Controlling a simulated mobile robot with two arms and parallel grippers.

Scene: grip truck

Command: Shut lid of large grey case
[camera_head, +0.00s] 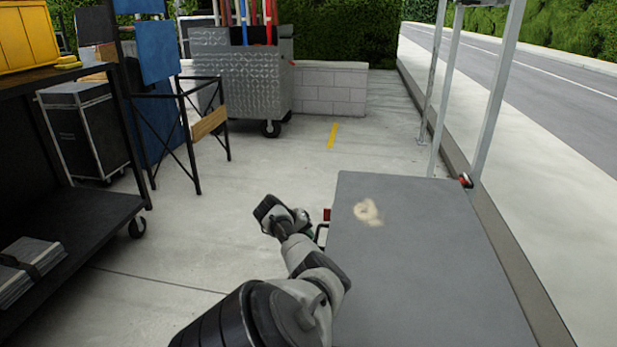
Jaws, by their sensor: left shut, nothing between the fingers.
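A large flat grey panel (420,265) fills the lower right of the head view and looks like the lid of the large grey case. It has a pale beige patch on top near its far left corner. A red fitting with a dark handle shows at its left edge. The case's walls and any lid gap are hidden, so I cannot tell whether it is shut. My left arm comes in from the bottom. My left gripper (268,212) is shut and empty, just left of the panel and apart from it. My right gripper is out of view.
A black shelf cart (70,235) stands at the left, with a yellow crate (27,38) on top. Behind are a black case (85,130) and a diamond-plate cart (240,75) holding poles. Metal posts (500,85) rise right of the panel. The concrete floor between is clear.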

